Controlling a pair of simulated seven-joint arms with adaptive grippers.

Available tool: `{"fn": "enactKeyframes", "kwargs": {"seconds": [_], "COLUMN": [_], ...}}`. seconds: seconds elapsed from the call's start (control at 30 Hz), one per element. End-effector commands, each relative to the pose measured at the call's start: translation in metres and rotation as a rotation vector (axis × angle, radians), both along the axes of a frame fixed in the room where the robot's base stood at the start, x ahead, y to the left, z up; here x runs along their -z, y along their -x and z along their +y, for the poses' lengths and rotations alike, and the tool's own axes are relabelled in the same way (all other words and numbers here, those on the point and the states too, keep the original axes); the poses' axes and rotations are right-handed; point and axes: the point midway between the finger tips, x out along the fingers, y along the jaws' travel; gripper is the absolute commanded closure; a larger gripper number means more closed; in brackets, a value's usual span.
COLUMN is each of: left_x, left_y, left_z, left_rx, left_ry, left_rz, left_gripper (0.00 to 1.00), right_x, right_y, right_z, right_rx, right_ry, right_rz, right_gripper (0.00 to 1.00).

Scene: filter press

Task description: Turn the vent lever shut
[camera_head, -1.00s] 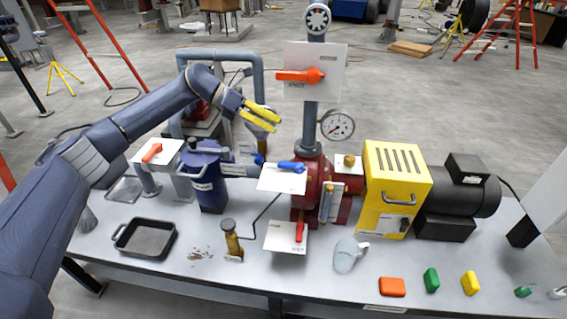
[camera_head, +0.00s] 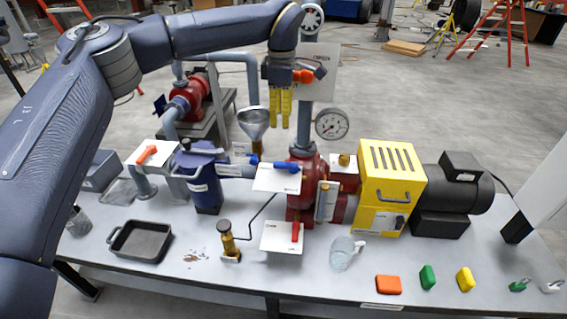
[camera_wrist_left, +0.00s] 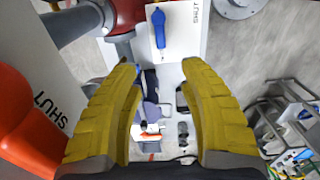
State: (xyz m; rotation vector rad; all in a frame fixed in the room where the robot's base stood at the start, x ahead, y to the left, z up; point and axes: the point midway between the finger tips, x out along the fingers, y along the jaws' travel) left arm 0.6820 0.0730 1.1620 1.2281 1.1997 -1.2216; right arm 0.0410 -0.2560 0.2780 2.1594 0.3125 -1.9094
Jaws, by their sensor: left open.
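Several levers sit on white plates, and I cannot read which is marked vent. An orange lever (camera_head: 303,76) is on the tall upright plate (camera_head: 321,58), partly hidden by my left gripper (camera_head: 280,124). That gripper points down in front of the plate's left side, fingers apart and empty. In the left wrist view, the gripper (camera_wrist_left: 158,68) is open, with the orange lever (camera_wrist_left: 25,125) close at left, outside the fingers, beside the word SHUT. A blue lever (camera_head: 287,167) lies on a lower plate; it also shows beyond the fingertips (camera_wrist_left: 159,28). My right gripper is not visible.
A red lever (camera_head: 295,231) and another orange lever (camera_head: 147,153) sit on lower plates. A gauge (camera_head: 331,123), funnel (camera_head: 254,123), blue vessel (camera_head: 203,180) and yellow housing (camera_head: 389,185) crowd the bench. A black tray (camera_head: 141,241) stands at front left.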

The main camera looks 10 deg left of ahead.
Motion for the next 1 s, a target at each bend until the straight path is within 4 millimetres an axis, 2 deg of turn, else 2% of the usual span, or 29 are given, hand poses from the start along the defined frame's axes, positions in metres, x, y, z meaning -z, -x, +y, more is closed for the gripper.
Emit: {"fn": "enactKeyframes", "kwargs": {"seconds": [0.7,1.0], "left_x": [0.123,0.157], "left_y": [0.001,0.000], "left_z": [0.000,0.000], "left_rx": [-0.001,-0.002], "left_ry": [0.004,0.003], "left_rz": [0.005,0.003], "left_gripper": [0.58,0.58], "right_x": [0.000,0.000], "right_y": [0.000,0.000], "right_z": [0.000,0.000], "right_rx": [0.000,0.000], "right_ry": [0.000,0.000], "right_rz": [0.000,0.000], "right_gripper": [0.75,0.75]}}
